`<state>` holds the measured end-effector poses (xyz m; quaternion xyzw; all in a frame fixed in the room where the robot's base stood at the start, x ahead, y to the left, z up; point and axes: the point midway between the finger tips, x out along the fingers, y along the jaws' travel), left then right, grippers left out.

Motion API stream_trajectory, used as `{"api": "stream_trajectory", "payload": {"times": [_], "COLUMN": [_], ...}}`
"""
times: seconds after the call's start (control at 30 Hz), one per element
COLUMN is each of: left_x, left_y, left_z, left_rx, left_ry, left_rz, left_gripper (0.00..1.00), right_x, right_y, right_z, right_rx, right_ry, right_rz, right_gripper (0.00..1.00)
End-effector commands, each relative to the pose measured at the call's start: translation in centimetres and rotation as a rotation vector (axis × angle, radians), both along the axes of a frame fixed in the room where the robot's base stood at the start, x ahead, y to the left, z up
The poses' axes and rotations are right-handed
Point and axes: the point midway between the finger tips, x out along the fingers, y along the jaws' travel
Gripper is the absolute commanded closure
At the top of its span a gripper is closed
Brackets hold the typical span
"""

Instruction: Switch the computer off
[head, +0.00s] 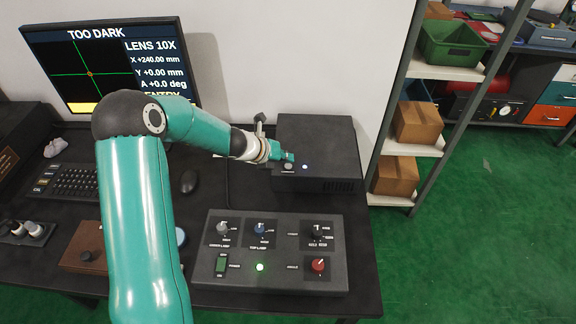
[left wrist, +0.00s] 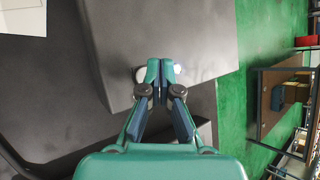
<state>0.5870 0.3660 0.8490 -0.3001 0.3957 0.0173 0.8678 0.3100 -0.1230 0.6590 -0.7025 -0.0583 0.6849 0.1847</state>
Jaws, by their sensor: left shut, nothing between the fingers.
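The computer (head: 318,140) is a dark box at the back right of the black table, against the wall. A small blue-white light (head: 305,167) glows on its front, and a pale round button (head: 288,166) sits to the left of the light. My left gripper (head: 287,157) is shut and empty at the computer's front, close by the button. In the left wrist view the closed fingertips (left wrist: 160,66) lie over the computer's edge (left wrist: 188,30), with the pale button (left wrist: 140,75) partly hidden behind them and the light (left wrist: 179,69) just right. I cannot tell whether they touch. My right gripper is not in view.
A monitor (head: 108,62) reading "TOO DARK" stands at the back left. A control box (head: 270,282) with knobs and a green light lies in front of the computer. A mouse (head: 189,181) and keyboard (head: 72,181) are left. A shelf (head: 412,147) stands right.

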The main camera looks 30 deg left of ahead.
Motion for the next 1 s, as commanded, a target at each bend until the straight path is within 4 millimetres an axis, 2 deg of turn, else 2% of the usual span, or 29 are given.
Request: {"api": "stream_trajectory", "payload": {"times": [0.77, 1.0], "left_x": [0.05, 0.06], "left_y": [-0.08, -0.12], "left_z": [-0.04, -0.73], "left_rx": [0.0, 0.0], "left_ry": [0.0, 0.0], "left_rz": [-0.002, -0.002], "left_gripper": [1.0, 1.0], "right_x": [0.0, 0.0], "right_y": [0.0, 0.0], "right_z": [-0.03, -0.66], "right_rx": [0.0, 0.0], "right_ry": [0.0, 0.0], "right_rz": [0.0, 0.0], "right_gripper": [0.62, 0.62]}}
